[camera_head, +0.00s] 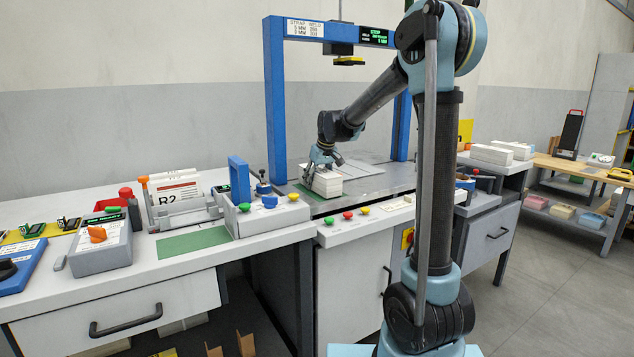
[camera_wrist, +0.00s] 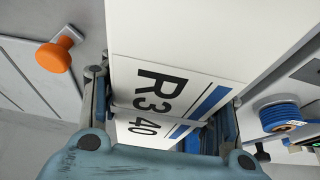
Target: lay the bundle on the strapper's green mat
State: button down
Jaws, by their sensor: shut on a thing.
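My gripper (camera_head: 322,164) is shut on a white bundle (camera_head: 327,184) under the blue strapper arch. In the wrist view the bundle (camera_wrist: 205,40) lies between the two fingers (camera_wrist: 163,108), and its label reads R3 40 with a blue stripe. The strapper's green mat (camera_head: 306,193) shows as a strip at the bundle's left edge.
The blue arch (camera_head: 274,105) stands around the work place. A control panel with coloured buttons (camera_head: 347,215) runs along the front. Another green mat (camera_head: 195,242) lies on the left bench by a stack marked R2 (camera_head: 175,192). An orange knob (camera_wrist: 54,56) is left of the bundle.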

jog(key=shift+f, duration=0.2)
jog(key=shift+c, duration=2.4)
grip_release()
